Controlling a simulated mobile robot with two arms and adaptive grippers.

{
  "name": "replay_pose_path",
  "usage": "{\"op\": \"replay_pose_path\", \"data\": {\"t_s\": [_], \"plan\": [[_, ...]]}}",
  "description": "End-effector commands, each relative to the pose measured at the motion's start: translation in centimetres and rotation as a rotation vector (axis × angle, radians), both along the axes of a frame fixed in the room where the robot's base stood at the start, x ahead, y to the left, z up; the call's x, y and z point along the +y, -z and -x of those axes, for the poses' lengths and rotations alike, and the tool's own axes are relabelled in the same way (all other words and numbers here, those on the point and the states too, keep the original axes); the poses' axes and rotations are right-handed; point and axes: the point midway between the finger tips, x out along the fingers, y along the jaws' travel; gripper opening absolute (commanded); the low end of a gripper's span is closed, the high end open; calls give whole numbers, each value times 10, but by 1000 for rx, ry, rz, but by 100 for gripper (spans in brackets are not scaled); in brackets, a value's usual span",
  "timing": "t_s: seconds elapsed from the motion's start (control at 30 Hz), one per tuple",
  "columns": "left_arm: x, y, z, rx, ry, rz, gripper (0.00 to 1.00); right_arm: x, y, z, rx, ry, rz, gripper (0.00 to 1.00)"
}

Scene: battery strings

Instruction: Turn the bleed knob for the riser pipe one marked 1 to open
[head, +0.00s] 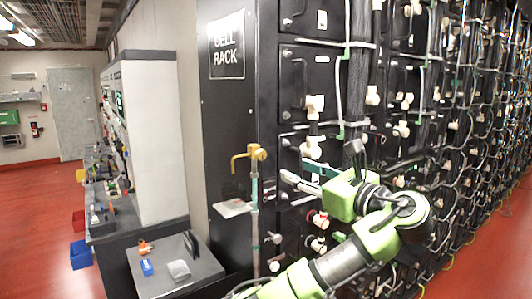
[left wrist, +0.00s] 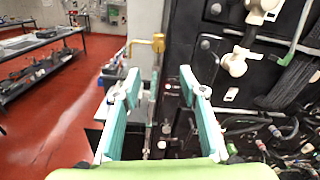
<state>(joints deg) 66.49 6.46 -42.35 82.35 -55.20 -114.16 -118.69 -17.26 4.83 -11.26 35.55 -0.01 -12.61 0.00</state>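A thin upright pipe (head: 254,205) with a brass fitting (head: 248,155) on top stands before the black rack's left edge; the brass fitting also shows in the left wrist view (left wrist: 157,43). Red and white knobs (head: 319,219) sit on the rack front, right of the pipe and below my gripper. No mark "1" is readable, so I cannot tell which knob belongs to riser pipe one. My left gripper (head: 306,176) is beside the pipe, to its right. In the left wrist view its teal fingers (left wrist: 160,84) are apart with nothing held. My right gripper is not in view.
The black cell rack (head: 228,115) with cables and white fittings fills the right side. A grey table (head: 178,272) with small items stands at lower left. A small white plate (head: 232,208) juts out beside the pipe. Red floor (head: 50,235) is clear at far left.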

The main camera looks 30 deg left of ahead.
Motion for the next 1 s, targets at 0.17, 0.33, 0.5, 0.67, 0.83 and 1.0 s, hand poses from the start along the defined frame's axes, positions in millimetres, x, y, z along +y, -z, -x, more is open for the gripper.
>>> {"op": "replay_pose_path", "data": {"t_s": [0.17,0.33,0.5,0.67,0.83,1.0], "plan": [[15,-10,0,2,-16,-8,38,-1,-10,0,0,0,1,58],[46,-11,-13,6,-16,-6,38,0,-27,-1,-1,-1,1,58],[80,-11,-27,5,-15,-6,38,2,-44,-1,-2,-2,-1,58],[106,-10,-38,4,-14,-4,38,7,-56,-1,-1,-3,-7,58],[122,-8,-46,3,-11,-4,38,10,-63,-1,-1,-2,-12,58],[128,-6,-48,3,-11,-4,38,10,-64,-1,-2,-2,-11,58]]}}
